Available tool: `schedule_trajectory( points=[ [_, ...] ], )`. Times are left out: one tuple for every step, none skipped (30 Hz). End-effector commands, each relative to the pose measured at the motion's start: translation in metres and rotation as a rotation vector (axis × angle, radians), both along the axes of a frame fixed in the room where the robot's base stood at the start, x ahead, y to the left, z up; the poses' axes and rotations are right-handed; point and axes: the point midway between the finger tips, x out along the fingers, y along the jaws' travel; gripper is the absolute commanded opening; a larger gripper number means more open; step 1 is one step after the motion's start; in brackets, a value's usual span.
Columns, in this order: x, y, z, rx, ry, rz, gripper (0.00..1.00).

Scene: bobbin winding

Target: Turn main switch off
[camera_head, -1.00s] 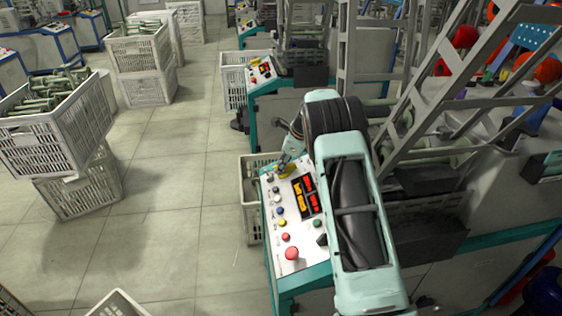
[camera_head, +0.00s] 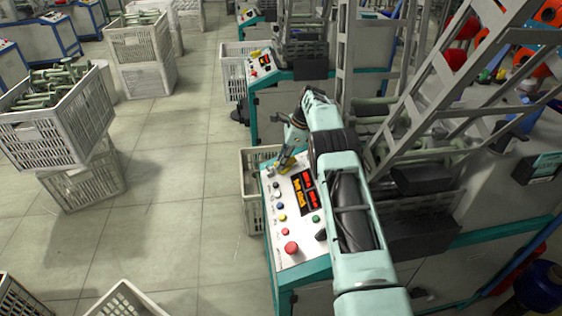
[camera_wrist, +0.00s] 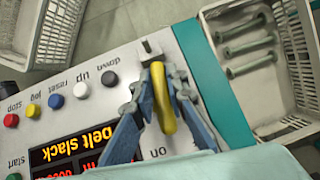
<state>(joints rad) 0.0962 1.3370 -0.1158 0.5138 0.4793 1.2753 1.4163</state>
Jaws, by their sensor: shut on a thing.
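The main switch is a yellow handle (camera_wrist: 163,98) at the far end of the white control panel (camera_head: 302,238), near the word "on". In the wrist view it stands lengthwise between the blue-grey fingers of my gripper (camera_wrist: 157,84). The gripper is shut on it, with a fingertip on either side. In the head view my gripper (camera_head: 287,163) is at the panel's far left corner, and the arm reaches over the panel's right side. The fingers and arm hide part of the switch and its base.
The display (camera_wrist: 75,145) shows "belt slack". Coloured buttons, including a large red one (camera_head: 291,248), line the panel. A crate with bobbins (camera_wrist: 260,70) stands beside it. Metal frames (camera_head: 400,130) rise to the right. The floor (camera_head: 170,190) left of the panel is mostly open.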

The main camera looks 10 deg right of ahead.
Motion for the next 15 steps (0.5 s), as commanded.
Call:
schedule_trajectory(
  points=[
    [0.0014,0.0004,0.0013,-0.001,-0.005,0.0,0.0],
    [0.0014,0.0004,0.0013,-0.001,-0.005,0.0,0.0],
    [0.0014,0.0003,0.0013,-0.001,-0.005,0.0,0.0],
    [0.0014,0.0003,0.0013,-0.001,-0.005,0.0,0.0],
    [0.0013,0.0003,0.0013,-0.001,-0.005,0.0,0.0],
    [0.0013,0.0003,0.0013,-0.001,-0.004,0.001,0.16],
    [0.0012,0.0003,0.0013,0.0,-0.004,0.0,0.19],
    [0.0011,0.0002,0.0012,0.0,-0.004,0.0,0.23],
    [0.001,0.0002,0.0011,0.0,-0.003,0.0,0.27],
    [0.0009,0.0002,0.001,0.0,-0.003,0.0,0.3],
    [0.0008,0.0001,0.0009,0.0,-0.003,0.0,0.3],
    [0.0006,0.0001,0.0007,0.0,-0.002,0.0,0.3],
    [0.0005,0.0001,0.0006,0.0,-0.002,-0.001,0.3],
    [0.0004,0.0001,0.0006,0.0,-0.002,-0.001,0.3],
    [0.0003,0.0,0.0005,-0.001,-0.001,0.0,0.3]
  ],
)
